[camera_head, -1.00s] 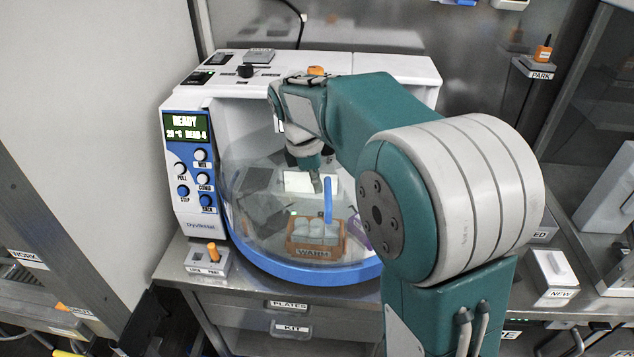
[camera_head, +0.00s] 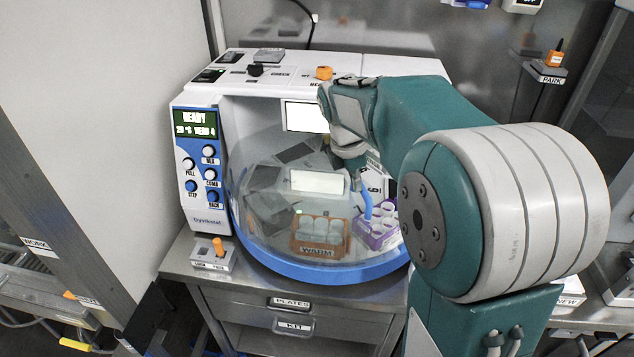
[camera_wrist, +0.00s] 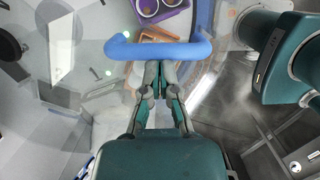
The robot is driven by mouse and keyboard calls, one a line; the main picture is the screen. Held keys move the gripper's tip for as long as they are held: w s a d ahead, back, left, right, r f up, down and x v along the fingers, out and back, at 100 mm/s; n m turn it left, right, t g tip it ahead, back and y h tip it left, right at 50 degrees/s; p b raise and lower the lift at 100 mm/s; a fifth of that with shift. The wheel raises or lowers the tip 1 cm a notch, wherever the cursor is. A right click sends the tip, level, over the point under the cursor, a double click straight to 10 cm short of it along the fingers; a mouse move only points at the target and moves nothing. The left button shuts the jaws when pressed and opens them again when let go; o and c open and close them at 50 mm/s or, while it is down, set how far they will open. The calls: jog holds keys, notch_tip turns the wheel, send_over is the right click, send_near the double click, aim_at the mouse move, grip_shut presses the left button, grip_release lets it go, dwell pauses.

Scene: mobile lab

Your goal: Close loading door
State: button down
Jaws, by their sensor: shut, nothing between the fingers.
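The loading door is a clear curved cover with a blue lower rim (camera_head: 318,275) on the front of the white machine (camera_head: 210,160). Its blue bar handle (camera_head: 367,203) stands out from the clear panel, right of the middle. In the wrist view the handle (camera_wrist: 160,50) lies across the top, just beyond my gripper (camera_wrist: 161,68). My fingers are together and empty, with their tips at the handle's near side. I cannot tell whether they press on it. In the head view my arm mostly hides the gripper.
Behind the clear cover are an orange rack (camera_head: 320,237) marked WARM, a purple rack (camera_head: 377,232) and a white block (camera_head: 318,181). A small stand with an orange peg (camera_head: 217,247) is on the bench at left. A PARK stand (camera_head: 545,72) is at right.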

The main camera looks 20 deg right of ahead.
jog(key=w+d+n, duration=0.1)
jog(key=d+n, duration=0.3)
jog(key=d, duration=0.7)
jog(key=w+d+n+t, duration=0.1)
jog(key=w+d, duration=1)
jog(key=w, duration=0.1)
jog(key=shift+w+n, duration=0.25)
jog(key=shift+n, duration=0.15)
